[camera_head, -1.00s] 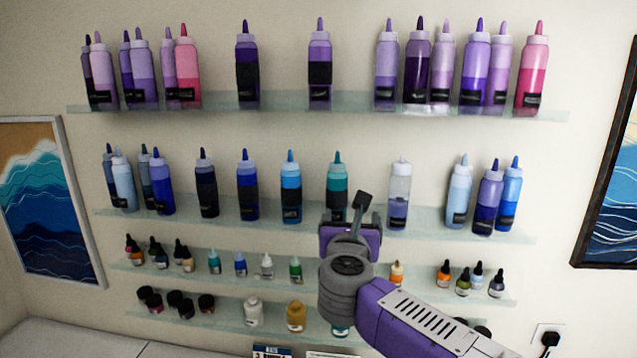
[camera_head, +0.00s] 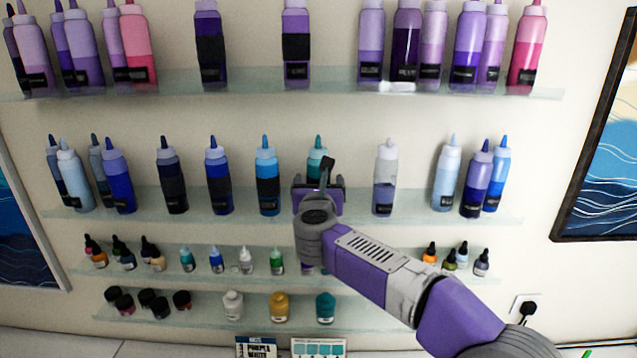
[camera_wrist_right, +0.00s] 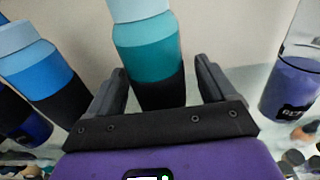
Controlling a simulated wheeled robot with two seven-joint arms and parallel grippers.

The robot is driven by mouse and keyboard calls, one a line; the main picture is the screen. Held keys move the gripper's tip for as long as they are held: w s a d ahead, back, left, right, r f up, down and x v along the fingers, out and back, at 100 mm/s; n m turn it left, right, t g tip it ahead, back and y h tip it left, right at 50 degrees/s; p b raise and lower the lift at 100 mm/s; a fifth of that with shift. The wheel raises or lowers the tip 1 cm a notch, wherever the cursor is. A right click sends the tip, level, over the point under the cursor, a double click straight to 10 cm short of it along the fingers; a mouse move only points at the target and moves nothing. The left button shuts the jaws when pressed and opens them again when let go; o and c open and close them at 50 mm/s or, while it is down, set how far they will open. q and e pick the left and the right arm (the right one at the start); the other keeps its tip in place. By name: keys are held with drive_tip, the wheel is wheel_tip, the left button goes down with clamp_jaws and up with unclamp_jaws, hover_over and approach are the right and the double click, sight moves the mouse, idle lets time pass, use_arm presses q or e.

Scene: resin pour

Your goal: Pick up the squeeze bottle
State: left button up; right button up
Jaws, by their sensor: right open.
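Squeeze bottles with pointed tips line the upper shelves. A teal squeeze bottle (camera_head: 317,160) with a dark lower band stands upright on the middle shelf. My right gripper (camera_head: 318,186) is in front of it and hides its lower part in the head view. In the right wrist view the teal bottle (camera_wrist_right: 150,50) stands between the two open fingers of the gripper (camera_wrist_right: 160,72), one on each side. I cannot tell whether either finger touches it. My left gripper is not in view.
A blue bottle (camera_head: 267,170) stands to the left and a clear bottle with purple-grey liquid (camera_head: 385,180) to the right, both on the middle glass shelf (camera_head: 415,202). Small dropper bottles and jars stand on lower shelves. Another row of bottles is above.

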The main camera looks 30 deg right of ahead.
sight(318, 156)
drive_tip(key=shift+c, duration=0.2)
drive_tip(key=shift+w+f, duration=0.1)
drive_tip(key=c, duration=1.1)
drive_tip(key=shift+c, duration=0.2)
drive_tip(key=shift+s+a+r, duration=0.15)
drive_tip(key=shift+s+r, duration=0.1)
drive_tip(key=shift+r, duration=0.3)
drive_tip(key=r, duration=0.6)
drive_tip(key=shift+s+a+r+p, duration=0.15)
drive_tip(key=shift+s+a+p, duration=0.15)
drive_tip(key=shift+p, duration=0.1)
drive_tip(key=b+v, duration=0.4)
drive_tip(key=v, duration=1.5)
drive_tip(key=shift+f+b, duration=0.35)
drive_tip(key=shift+f, duration=0.15)
drive_tip(key=shift+w, duration=0.1)
